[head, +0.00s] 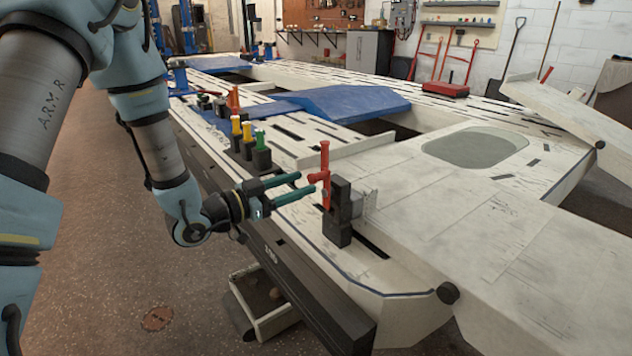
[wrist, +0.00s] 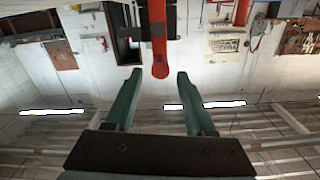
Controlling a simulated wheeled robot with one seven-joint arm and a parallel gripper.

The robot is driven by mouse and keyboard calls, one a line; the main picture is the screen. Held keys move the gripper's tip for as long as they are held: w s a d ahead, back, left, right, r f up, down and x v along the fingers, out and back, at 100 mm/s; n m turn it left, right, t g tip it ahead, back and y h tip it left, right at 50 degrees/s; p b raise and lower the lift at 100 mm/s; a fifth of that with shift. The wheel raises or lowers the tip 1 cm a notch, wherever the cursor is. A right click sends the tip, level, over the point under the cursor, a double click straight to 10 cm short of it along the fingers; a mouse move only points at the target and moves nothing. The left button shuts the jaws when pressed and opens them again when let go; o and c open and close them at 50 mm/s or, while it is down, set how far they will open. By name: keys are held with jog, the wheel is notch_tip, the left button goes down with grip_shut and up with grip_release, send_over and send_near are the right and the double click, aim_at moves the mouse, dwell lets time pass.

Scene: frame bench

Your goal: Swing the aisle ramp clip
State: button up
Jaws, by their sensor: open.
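A red clip lever (head: 325,158) stands upright on a black block (head: 340,215) near the frame bench's front corner, beside a small grey plate. A short red stub sticks out from its middle toward my gripper. My gripper (head: 307,182) is open, its two teal fingers reaching in from the left, with the tips close to the stub. In the wrist view, the red handle end (wrist: 160,68) shows between and just beyond the fingertips. I see no clear contact. The lever's foot is partly hidden by the black block.
Clips with yellow (head: 247,130) and green (head: 260,139) handles stand on black blocks further back along the bench edge. Blue panels (head: 345,102) lie on the white bench deck (head: 440,200). A bin (head: 265,305) sits below the front edge. The deck right of the clip is clear.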

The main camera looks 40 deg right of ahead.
aim_at(310, 179)
jog(key=shift+s+d, duration=0.1)
jog(key=shift+d, duration=2.5)
grip_shut()
